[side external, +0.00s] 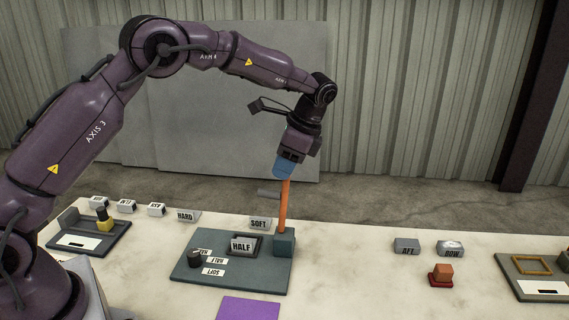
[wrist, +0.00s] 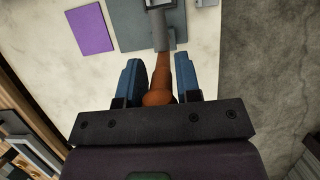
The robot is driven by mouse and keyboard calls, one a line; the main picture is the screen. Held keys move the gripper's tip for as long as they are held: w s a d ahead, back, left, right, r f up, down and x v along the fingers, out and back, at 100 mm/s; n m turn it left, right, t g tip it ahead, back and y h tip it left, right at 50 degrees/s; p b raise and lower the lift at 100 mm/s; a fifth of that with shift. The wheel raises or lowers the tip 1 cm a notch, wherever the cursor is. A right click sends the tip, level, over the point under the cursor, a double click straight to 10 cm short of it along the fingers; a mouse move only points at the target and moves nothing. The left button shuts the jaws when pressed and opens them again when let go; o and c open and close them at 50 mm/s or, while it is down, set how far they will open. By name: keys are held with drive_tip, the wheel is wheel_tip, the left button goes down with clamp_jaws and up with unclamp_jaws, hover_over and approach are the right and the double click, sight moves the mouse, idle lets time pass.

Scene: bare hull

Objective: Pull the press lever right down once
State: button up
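The orange press lever (side external: 285,208) stands nearly upright from a teal block (side external: 285,244) on the right part of the press's base plate (side external: 262,281). A short grey bar (side external: 268,193) shows beside the lever. My gripper (side external: 281,172) is at the lever's top, pointing down. In the wrist view, my gripper's (wrist: 157,62) two blue fingers stand one on each side of the lever (wrist: 158,82). A gap shows on both sides, so it is open around the lever. The lever's rounded end lies between the fingers. In the side view the fingers hide the lever's top.
A block marked HALF (side external: 242,245) and a dark knob (side external: 195,258) sit on the base plate. HARD (side external: 186,216) and SOFT (side external: 260,224) blocks stand behind. A purple mat (side external: 248,308) lies in front.

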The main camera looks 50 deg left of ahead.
clamp_jaws()
drive_tip(key=shift+a, duration=0.1)
drive_tip(key=shift+s+a+r+t+h, duration=0.1)
drive_tip(key=shift+s+a+t+h, duration=0.4)
drive_tip(key=shift+s+a, duration=0.15)
drive_tip(key=s+a+f+t+h, duration=0.4)
drive_tip(key=s+a+t+h, duration=0.1)
drive_tip(key=s+a, duration=0.2)
drive_tip(key=shift+s+a+f+t+h, duration=0.7)
drive_tip(key=shift+f+t+h, duration=0.35)
drive_tip(key=shift+f, duration=0.85)
drive_tip(key=shift+s+a+f+t+h, duration=0.7)
drive_tip(key=shift+f+t+h, duration=0.3)
drive_tip(key=shift+f, duration=0.9)
drive_tip(key=shift+s+a+f+t+h, duration=0.7)
drive_tip(key=shift+f+t+h, duration=0.35)
drive_tip(key=shift+f, duration=0.85)
drive_tip(key=shift+d, duration=0.1)
